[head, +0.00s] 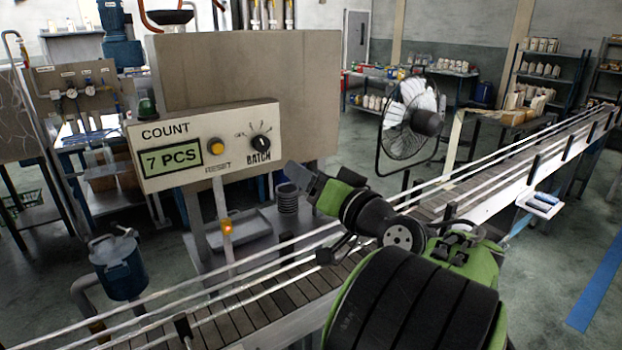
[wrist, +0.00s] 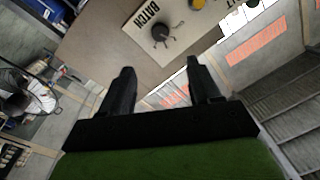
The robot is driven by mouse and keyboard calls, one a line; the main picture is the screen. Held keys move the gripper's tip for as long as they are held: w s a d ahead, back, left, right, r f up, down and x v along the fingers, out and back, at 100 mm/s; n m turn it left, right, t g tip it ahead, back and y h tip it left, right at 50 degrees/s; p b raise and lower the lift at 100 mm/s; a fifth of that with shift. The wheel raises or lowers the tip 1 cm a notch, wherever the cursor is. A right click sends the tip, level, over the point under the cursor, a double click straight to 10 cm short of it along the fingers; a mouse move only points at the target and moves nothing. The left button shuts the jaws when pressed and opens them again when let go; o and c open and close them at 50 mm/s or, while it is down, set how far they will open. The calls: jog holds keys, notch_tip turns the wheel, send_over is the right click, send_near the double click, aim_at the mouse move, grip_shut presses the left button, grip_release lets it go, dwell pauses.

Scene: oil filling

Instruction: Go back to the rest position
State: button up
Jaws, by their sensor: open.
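My gripper (head: 292,178) is held up in front of the lower right of the white count panel (head: 205,158), above the conveyor in the picture. In the wrist view, the two black fingers of my gripper (wrist: 160,70) stand apart with nothing between them. The panel has a green display reading 7 PCS (head: 173,158), a yellow reset button (head: 216,147) and a black batch knob (head: 261,143). The knob also shows in the wrist view (wrist: 160,32), beyond the fingers and apart from them.
A slatted conveyor (head: 275,295) with rails runs diagonally below my arm. A fan (head: 408,120) stands behind it. A blue can (head: 118,266) is at the lower left. A grey board (head: 240,85) rises behind the panel. Shelves with bottles (head: 540,68) are at the back right.

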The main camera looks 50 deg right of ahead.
dwell(0.3)
jog(key=w+a+f+n+g+y, duration=0.25)
jog(key=a+f, duration=0.25)
jog(key=a, duration=0.5)
jog(key=w+a+f+n+g+y, duration=0.25)
jog(key=a+f+n+g, duration=0.2)
jog(key=a, duration=0.45)
jog(key=s+a+f+n+g, duration=0.1)
jog(key=s+a+f, duration=0.3)
jog(key=s, duration=0.4)
jog(key=s+a+f+g, duration=0.3)
jog(key=s+f+g, duration=0.1)
jog(key=s, duration=0.3)
jog(key=shift+s+a+f+n+g+h, duration=0.3)
jog(key=shift+s+a+f+n+h, duration=0.05)
jog(key=shift+f+n+h, duration=0.1)
